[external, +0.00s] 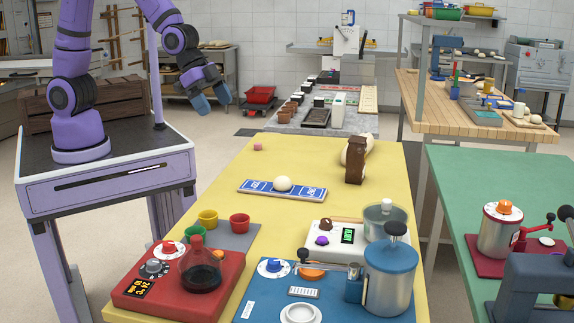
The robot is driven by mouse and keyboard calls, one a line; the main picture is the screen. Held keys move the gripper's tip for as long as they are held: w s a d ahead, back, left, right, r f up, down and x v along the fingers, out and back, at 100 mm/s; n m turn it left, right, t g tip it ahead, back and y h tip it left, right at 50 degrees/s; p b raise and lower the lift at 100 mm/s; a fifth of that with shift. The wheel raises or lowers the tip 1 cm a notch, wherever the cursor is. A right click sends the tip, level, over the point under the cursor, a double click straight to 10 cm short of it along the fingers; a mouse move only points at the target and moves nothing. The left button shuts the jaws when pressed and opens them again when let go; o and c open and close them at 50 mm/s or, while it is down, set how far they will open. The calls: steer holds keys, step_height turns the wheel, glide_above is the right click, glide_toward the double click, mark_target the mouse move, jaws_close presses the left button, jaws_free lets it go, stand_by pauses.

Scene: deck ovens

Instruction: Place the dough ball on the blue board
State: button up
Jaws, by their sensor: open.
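A pale, round dough ball (283,184) rests on the middle of a flat blue board (313,194) with white markings and a light edge. The board lies on the yellow table. My gripper (211,97) is open and empty, raised in the air to the upper left of the board, well apart from the ball. Its blue fingertips point downward.
A brown upright block (355,167) stands right of the board, partly hiding a pale rounded thing (368,143). Red, yellow and green cups (239,222) and several appliances crowd the front.

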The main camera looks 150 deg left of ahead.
steer(key=s+d+r+m+h, duration=0.1)
steer(key=s+d+r+m, duration=0.15)
steer(key=d+r, duration=0.55)
steer(key=s+d+r+m+h, duration=0.1)
steer(key=s+d+r, duration=0.3)
steer(key=d, duration=0.8)
steer(key=s+d+r+m, duration=0.1)
steer(key=s+d+r, duration=0.1)
steer(key=s+d, duration=0.3)
steer(key=s+d+r+m+h, duration=0.1)
steer(key=s+d+r, duration=0.1)
steer(key=s+d, duration=0.4)
steer(key=shift+s+r+h, duration=0.3)
steer(key=shift+s+r, duration=0.05)
steer(key=shift+s, duration=0.5)
